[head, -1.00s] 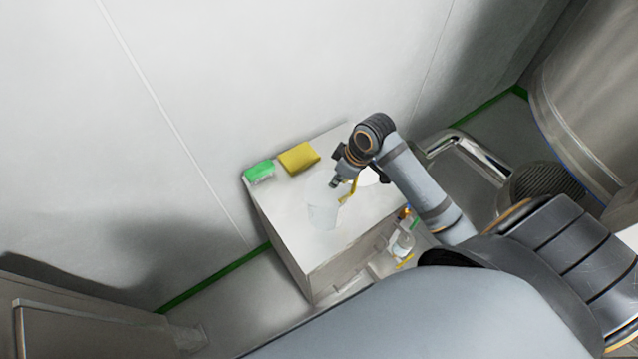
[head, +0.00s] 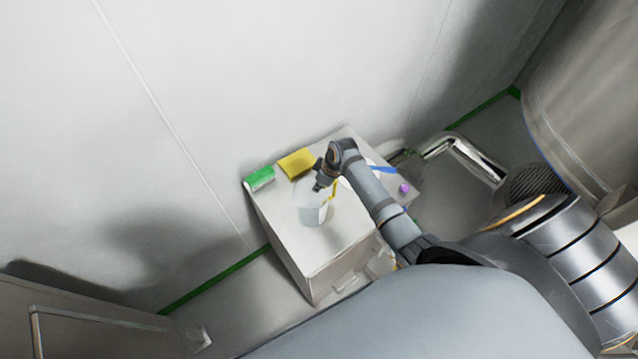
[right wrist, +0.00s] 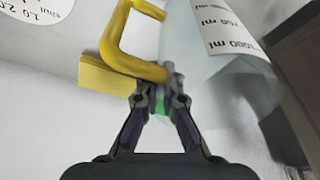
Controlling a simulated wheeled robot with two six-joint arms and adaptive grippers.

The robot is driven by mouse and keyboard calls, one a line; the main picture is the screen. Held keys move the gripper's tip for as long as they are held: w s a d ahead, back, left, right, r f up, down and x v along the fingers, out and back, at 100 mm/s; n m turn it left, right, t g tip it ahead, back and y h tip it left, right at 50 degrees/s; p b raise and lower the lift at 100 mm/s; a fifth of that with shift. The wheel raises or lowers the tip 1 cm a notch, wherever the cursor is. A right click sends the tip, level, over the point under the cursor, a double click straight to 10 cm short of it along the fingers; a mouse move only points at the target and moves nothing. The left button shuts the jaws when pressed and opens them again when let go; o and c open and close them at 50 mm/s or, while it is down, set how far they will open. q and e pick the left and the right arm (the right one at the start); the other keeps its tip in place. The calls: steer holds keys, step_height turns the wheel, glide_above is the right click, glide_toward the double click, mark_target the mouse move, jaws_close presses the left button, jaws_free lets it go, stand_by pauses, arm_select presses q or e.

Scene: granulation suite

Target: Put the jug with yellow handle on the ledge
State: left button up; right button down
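The translucent jug (head: 313,213) shows over the left part of a pale block's flat top, which looks like the ledge (head: 345,240). Its yellow handle (head: 334,190) faces right. I cannot tell whether its base touches the top. My right gripper (head: 319,187) is at the handle. In the right wrist view, my fingertips (right wrist: 162,95) are closed at the end of the yellow handle (right wrist: 130,55), beside the jug's clear, labelled wall (right wrist: 215,55). My left gripper is not in view.
A green item (head: 260,178) and a yellow block (head: 297,163) lie along the block's wall-side edge. A blue item (head: 383,169) and a purple item (head: 404,188) are to the right, partly behind my forearm. A bent metal pipe (head: 468,152) stands beyond.

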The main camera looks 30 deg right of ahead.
steer(key=shift+f, duration=0.1)
steer(key=c, duration=1.5)
jaws_free()
